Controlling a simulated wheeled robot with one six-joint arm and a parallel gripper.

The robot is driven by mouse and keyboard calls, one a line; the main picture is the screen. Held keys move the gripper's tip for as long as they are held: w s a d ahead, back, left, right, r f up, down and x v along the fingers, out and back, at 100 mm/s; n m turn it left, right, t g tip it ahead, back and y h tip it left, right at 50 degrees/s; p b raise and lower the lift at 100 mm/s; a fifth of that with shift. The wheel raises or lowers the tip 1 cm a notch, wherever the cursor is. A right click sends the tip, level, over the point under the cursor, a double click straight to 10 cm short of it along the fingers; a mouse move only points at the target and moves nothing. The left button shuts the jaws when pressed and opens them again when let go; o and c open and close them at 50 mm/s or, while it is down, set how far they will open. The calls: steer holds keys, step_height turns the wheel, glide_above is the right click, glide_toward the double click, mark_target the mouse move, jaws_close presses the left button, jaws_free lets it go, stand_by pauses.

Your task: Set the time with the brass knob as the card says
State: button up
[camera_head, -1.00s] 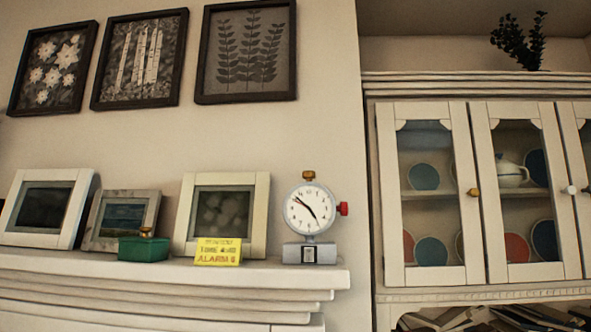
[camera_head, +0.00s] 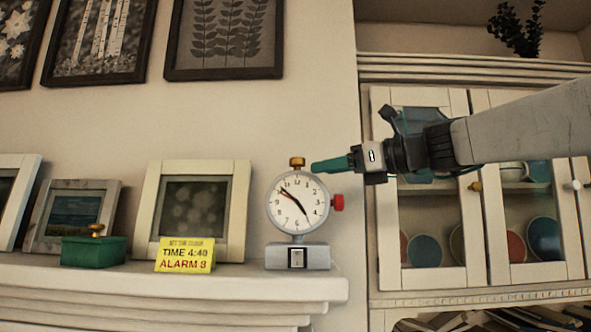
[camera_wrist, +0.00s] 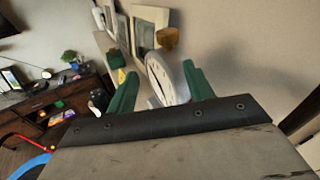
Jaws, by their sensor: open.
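A round white clock (camera_head: 297,203) stands on a grey base on the mantel shelf. Its brass knob (camera_head: 297,162) is on top and a red knob (camera_head: 337,202) is on its right side. The black hands read about ten to five; a red hand points near ten. The yellow card (camera_head: 184,255) reads "TIME 4:40" and "ALARM 8". My gripper (camera_head: 316,166) is just right of the brass knob, apparently apart from it. In the wrist view, my green fingers are open and empty, with the brass knob (camera_wrist: 168,38) beyond their tips and the clock face (camera_wrist: 160,78) partly between them.
A green box (camera_head: 94,250) with a brass top sits left of the card. Picture frames (camera_head: 192,208) lean on the wall behind. A glass-door cabinet (camera_head: 376,240) stands at right, behind my arm. Wall space above the clock is free.

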mark_target(297, 160)
steer(key=shift+m+y, duration=0.3)
steer(key=shift+m, duration=0.3)
steer(key=w+a, duration=0.2)
steer(key=w+a+r, duration=0.1)
steer(key=w+a, duration=0.1)
steer(key=w+a+r, duration=0.1)
steer(key=w+a, duration=0.1)
steer(key=a, duration=0.1)
steer(key=shift+r, duration=0.25)
steer(key=c, duration=1)
steer(key=shift+n, duration=0.3)
